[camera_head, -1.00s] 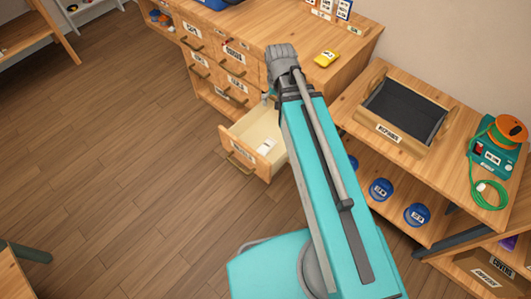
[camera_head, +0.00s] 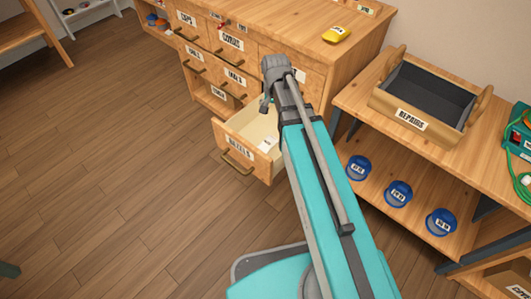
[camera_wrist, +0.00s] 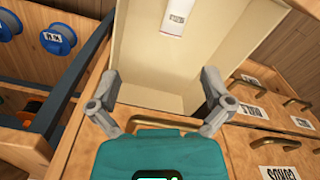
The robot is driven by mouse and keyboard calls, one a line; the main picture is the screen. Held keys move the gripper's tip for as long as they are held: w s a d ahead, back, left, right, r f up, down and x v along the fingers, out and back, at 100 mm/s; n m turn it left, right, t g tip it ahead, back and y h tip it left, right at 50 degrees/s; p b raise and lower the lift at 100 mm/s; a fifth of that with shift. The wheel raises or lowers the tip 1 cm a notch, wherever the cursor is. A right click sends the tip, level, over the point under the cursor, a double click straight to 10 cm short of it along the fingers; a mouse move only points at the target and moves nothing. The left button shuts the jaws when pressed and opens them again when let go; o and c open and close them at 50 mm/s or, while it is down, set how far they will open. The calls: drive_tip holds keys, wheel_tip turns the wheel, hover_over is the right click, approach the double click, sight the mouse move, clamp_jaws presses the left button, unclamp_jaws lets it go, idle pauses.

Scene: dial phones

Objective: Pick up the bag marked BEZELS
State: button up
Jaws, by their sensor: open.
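A small white bag (camera_head: 267,144) lies inside an open pale drawer (camera_head: 232,139) whose front label reads BEZELS. In the wrist view the white bag (camera_wrist: 181,16) is at the top, partly cut off by the frame edge; its printed label is too small to read. My gripper (camera_head: 266,104) is above the drawer at its cabinet end, partly hidden by my arm in the head view. In the wrist view its two fingers (camera_wrist: 161,78) are spread wide and empty, apart from the bag, which lies beyond them.
The drawer belongs to a wooden cabinet (camera_head: 290,60) with several closed drawers. A yellow object (camera_head: 337,34) sits on top. To the right, a bench holds a wooden tray marked REPAIRS (camera_head: 376,104). Blue spools (camera_head: 398,193) sit on its lower shelf. Floor left of the drawer is clear.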

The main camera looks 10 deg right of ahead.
sight(269, 140)
drive_tip(key=w+f+m+b, duration=0.1)
drive_tip(key=w+f+b, duration=0.1)
drive_tip(key=f+b, duration=0.3)
drive_tip(key=w+f+m+b, duration=0.1)
drive_tip(key=w+f+b, duration=0.1)
drive_tip(key=f+b, duration=0.4)
drive_tip(key=w+f+m+b, duration=0.1)
drive_tip(key=w+f+b, duration=0.1)
drive_tip(key=f+b, duration=0.3)
wheel_tip(269, 140, down, 2)
drive_tip(key=shift+w+d+m, duration=0.1)
drive_tip(key=shift+d+m, duration=0.05)
drive_tip(key=shift+m, duration=0.25)
drive_tip(key=shift+f+b, duration=0.1)
drive_tip(key=shift+b, duration=0.25)
drive_tip(key=shift+f+b, duration=1.05)
drive_tip(key=shift+f+b, duration=2.6)
drive_tip(key=c, duration=1)
drive_tip(key=shift+r, duration=0.2)
